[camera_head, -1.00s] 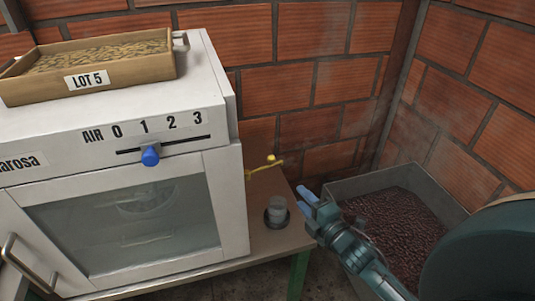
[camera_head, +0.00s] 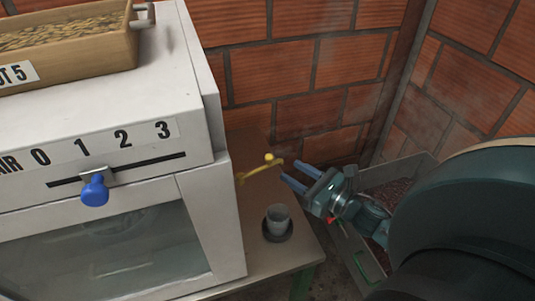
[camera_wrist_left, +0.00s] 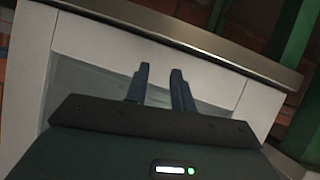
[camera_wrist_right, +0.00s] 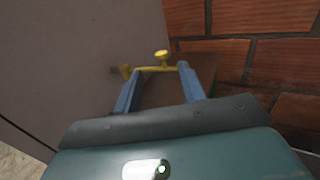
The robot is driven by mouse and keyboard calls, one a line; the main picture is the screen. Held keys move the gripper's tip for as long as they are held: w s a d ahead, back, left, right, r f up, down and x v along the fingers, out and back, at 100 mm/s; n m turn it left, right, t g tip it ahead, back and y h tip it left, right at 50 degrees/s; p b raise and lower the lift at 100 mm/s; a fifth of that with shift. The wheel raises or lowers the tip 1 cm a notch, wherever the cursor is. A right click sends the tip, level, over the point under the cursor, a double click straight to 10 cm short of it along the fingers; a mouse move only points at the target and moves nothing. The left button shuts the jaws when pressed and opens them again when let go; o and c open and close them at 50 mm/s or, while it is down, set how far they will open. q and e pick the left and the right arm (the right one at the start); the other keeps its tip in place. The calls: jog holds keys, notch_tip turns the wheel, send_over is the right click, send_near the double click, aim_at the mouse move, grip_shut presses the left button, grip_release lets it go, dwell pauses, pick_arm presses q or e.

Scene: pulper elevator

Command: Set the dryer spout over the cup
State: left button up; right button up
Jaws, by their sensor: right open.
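The dryer (camera_head: 225,235) is a white cabinet with a thin yellow spout (camera_head: 250,174) sticking out of its right side, with a round knob on top. The grey cup (camera_head: 278,217) stands upright on a dark round base on the table, below and in front of the spout's outer end. My right gripper (camera_head: 293,171) is open just right of the spout's end. In the right wrist view the spout (camera_wrist_right: 153,69) lies across the fingertips; contact cannot be told. My left gripper (camera_wrist_left: 160,68) shows only in its wrist view, fingers apart and empty, before a white panelled front.
A wooden tray of beans (camera_head: 130,50) sits on the dryer. A blue slider knob (camera_head: 95,190) is on its front. A metal bin of dark beans (camera_head: 345,230) stands right of the table (camera_head: 255,274). Brick walls close the back and right.

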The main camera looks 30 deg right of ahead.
aim_at(272, 159)
jog(key=x, duration=0.9)
jog(key=shift+w+p, duration=0.1)
jog(key=shift+p, duration=0.3)
grip_shut()
